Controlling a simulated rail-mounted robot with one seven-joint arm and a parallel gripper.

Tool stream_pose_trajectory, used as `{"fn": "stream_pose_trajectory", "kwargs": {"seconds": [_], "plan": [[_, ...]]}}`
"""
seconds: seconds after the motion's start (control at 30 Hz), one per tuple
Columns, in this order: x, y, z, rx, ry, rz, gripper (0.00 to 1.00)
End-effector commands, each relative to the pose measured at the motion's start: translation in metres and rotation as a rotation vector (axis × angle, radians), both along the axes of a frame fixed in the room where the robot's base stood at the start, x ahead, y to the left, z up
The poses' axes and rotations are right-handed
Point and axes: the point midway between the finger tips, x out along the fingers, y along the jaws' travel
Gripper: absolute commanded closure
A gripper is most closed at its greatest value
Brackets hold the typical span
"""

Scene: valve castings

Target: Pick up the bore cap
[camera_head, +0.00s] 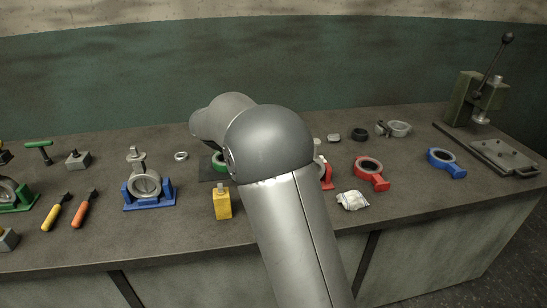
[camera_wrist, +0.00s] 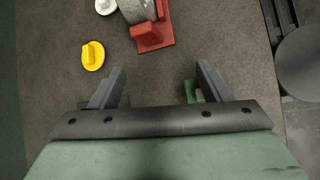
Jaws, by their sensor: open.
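A round yellow disc with a raised grip (camera_wrist: 92,55), which looks like the bore cap, lies on the worktop in the wrist view. It is up and to the left of my gripper (camera_wrist: 160,68), beyond the left finger and apart from it. My gripper is open and nothing is between its fingertips. In the head view my own arm hides the gripper, and I cannot make out the yellow disc there.
A red fixture (camera_wrist: 150,37) holding a grey casting stands near the yellow disc. A green part (camera_wrist: 190,90) shows beside the right finger. In the head view are a yellow block (camera_head: 222,202), a blue fixture (camera_head: 148,201) and a press (camera_head: 478,98).

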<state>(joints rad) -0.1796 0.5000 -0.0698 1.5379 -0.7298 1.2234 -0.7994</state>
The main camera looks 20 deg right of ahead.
Motion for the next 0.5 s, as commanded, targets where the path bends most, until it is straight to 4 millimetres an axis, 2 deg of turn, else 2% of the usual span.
{"fn": "stream_pose_trajectory", "kwargs": {"seconds": [0.03, 0.23, 0.33, 0.5], "plan": [[0.023, 0.001, -0.012, -0.06, 0.035, 0.056, 0.29], [0.102, 0.009, -0.038, -0.322, 0.185, 0.269, 0.29], [0.128, 0.015, -0.046, -0.428, 0.246, 0.335, 0.29], [0.145, 0.018, -0.051, -0.511, 0.293, 0.38, 0.29]]}}
